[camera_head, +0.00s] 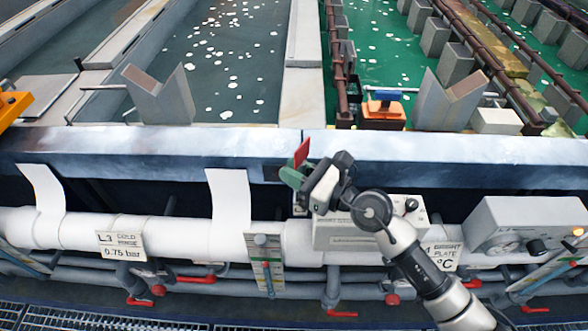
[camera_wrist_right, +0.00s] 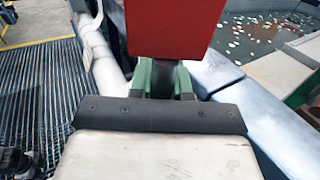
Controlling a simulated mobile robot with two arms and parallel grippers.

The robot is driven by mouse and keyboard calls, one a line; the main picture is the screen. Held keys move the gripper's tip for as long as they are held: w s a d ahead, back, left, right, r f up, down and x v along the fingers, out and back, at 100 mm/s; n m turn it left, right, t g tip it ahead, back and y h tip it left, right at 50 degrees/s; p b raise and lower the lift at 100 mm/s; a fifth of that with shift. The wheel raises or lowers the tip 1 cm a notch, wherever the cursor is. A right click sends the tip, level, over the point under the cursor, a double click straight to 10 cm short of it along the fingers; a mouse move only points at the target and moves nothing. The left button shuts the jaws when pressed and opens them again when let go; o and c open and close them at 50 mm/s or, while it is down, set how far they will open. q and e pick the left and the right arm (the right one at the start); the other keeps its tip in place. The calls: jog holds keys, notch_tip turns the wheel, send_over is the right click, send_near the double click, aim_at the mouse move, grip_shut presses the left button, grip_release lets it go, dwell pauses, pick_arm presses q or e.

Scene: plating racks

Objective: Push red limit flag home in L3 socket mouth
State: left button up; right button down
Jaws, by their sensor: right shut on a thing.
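The red limit flag (camera_head: 301,152) stands up from the green fingertips of my right gripper (camera_head: 293,177), at the front face of the tank rim. The gripper is shut on the flag's lower part. In the right wrist view the flag's red plate (camera_wrist_right: 172,28) rises in front of the green fingers (camera_wrist_right: 163,80). A label plate reading L3 (camera_head: 121,244) hangs on the white pipe at the left. I cannot make out the L3 socket mouth; the gripper may hide it. My left gripper is not in view.
A blue-grey tank rim (camera_head: 150,152) runs across behind the gripper, with liquid tanks beyond. Below it are a white pipe (camera_head: 80,228), a sight gauge (camera_head: 265,265) and red valve handles (camera_head: 197,279). A grey gauge box (camera_head: 520,225) is at the right.

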jog(key=shift+f+b, duration=1.55)
jog(key=shift+f, duration=0.3)
jog(key=c, duration=1.1)
grip_release()
jog(key=shift+o, duration=0.5)
jog(key=shift+s+f, duration=0.1)
jog(key=shift+s+d+f, duration=0.1)
jog(key=shift+s+d, duration=0.05)
jog(key=shift+d, duration=0.2)
jog(key=b+v, duration=0.1)
jog(key=v, duration=0.2)
jog(key=b+v, duration=0.1)
jog(key=v, duration=0.2)
jog(key=b+v, duration=0.1)
jog(key=v, duration=0.2)
jog(key=shift+s+d+r, duration=0.15)
jog(key=shift+d+r, duration=0.1)
jog(key=shift+d, duration=0.3)
jog(key=shift+r, duration=0.1)
jog(key=shift+a, duration=0.15)
